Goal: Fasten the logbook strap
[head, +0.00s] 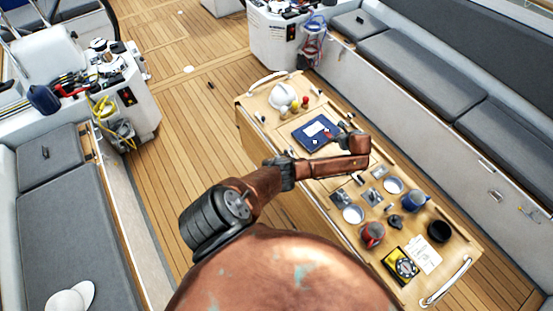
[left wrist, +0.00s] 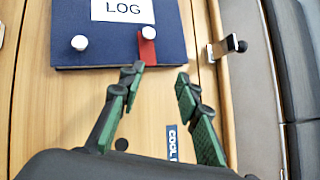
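The dark blue logbook (head: 309,139) lies on the wooden table in the head view. It fills the upper left of the left wrist view (left wrist: 108,52), with a white LOG label. A short red strap (left wrist: 148,50) lies at its near right edge, with a white round knob (left wrist: 149,32) at its upper end. A second white knob (left wrist: 79,43) sits further left on the cover. My left gripper (head: 344,127) is at the logbook's right side. In the left wrist view its green-padded fingers (left wrist: 157,77) are apart and empty, just short of the strap. My right gripper is out of view.
A metal latch with a black knob (left wrist: 235,45) stands right of the logbook. A white helmet-like object (head: 282,95) is beyond it. A red mug (head: 372,235), blue pot (head: 415,201) and black bowl (head: 439,231) stand on the table's near half. Grey bench seats flank the table.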

